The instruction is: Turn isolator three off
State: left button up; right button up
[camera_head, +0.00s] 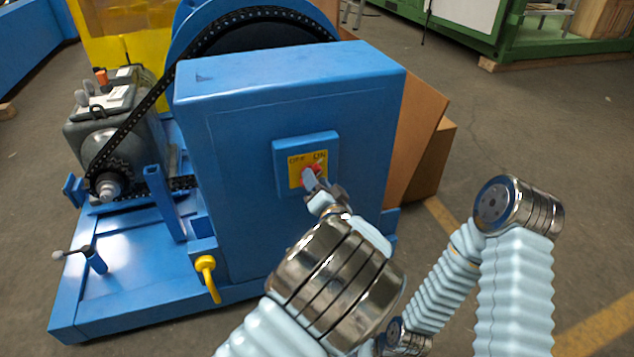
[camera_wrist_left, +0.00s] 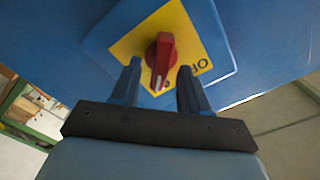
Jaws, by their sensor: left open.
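The isolator is a red rotary knob on a yellow plate (camera_head: 295,180) marked OFF at left and ON at right, on a blue box (camera_head: 305,141) on the cabinet's front. In the left wrist view the red knob (camera_wrist_left: 160,52) shows upright, its white-marked end downward, leaning slightly away from the OFF lettering. The ON lettering is mostly hidden there. My left gripper (camera_head: 313,181) is at the knob. In the wrist view its open fingers (camera_wrist_left: 159,75) stand either side of the knob's lower end, with gaps showing. My right arm shows at right; its gripper is not visible.
The blue cabinet (camera_head: 290,85) stands on a blue base frame (camera_head: 120,310) with a motor (camera_head: 105,125) and black chain (camera_head: 150,105) at left. A yellow hook-shaped handle (camera_head: 207,277) sticks out below left. Brown boards (camera_head: 420,130) lean behind at right. Floor right is open.

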pick_arm(q)
jog(key=shift+c, duration=0.3)
grip_shut()
jog(key=shift+n, duration=0.3)
jog(key=shift+s+a+f+n+b, duration=0.1)
jog(key=shift+a+n+b, duration=0.1)
jog(key=shift+n+b, duration=3.95)
jog(key=shift+s+a+f+n+b, duration=0.1)
jog(key=shift+a+n+b, duration=0.05)
jog(key=shift+n+b, duration=3.95)
jog(key=shift+r+n+p, duration=0.1)
jog(key=shift+n+p, duration=0.35)
jog(key=shift+n, duration=0.1)
